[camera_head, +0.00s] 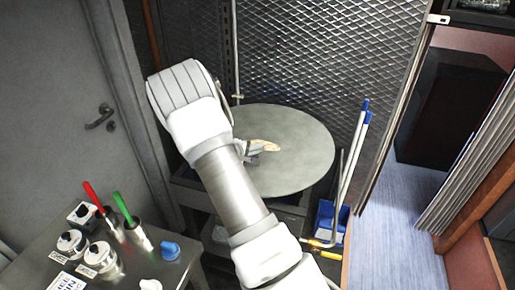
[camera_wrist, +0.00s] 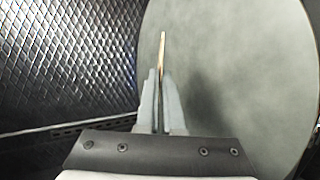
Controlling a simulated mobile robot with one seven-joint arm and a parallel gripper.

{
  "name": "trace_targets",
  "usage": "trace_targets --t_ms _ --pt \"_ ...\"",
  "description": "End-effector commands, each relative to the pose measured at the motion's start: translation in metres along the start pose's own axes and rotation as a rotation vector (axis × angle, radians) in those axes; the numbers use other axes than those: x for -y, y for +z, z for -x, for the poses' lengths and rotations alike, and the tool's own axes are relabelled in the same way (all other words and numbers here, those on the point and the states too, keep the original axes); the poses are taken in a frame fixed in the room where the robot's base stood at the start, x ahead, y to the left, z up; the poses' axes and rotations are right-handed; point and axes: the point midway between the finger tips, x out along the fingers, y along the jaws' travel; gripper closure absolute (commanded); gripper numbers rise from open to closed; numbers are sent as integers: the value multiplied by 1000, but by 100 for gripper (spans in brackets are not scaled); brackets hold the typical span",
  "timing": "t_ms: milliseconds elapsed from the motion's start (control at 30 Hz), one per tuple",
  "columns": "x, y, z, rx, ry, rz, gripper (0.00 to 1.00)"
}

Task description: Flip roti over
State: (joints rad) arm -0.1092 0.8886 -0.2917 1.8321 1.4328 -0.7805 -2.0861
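The roti (camera_head: 264,146) is a tan, flat piece over the round grey plate (camera_head: 305,165), and part of it is hidden by my arm and gripper. In the wrist view the roti (camera_wrist: 163,48) shows edge-on as a thin strip standing out between the fingertips. My gripper (camera_wrist: 160,82) is shut on it, with the two grey fingers close together. In the head view my gripper (camera_head: 249,152) is mostly behind my arm. I cannot tell whether the roti touches the plate.
A dark mesh wall (camera_head: 300,60) stands close behind the plate. At the lower left, a counter (camera_head: 45,245) holds jars and containers with red and green handles. A blue bin (camera_head: 325,225) with upright poles stands right of the plate. The plate's right side is clear.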

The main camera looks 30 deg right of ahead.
Motion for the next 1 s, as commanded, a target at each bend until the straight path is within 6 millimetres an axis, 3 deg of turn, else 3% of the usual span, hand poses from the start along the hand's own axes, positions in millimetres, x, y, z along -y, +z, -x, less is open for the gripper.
trace_targets --t_ms 433,733,1000 --pt "51 -4 -24 0 1 -1 100" --pt "70 -5 -33 0 0 1 100" --pt "71 -6 -34 0 0 0 100"
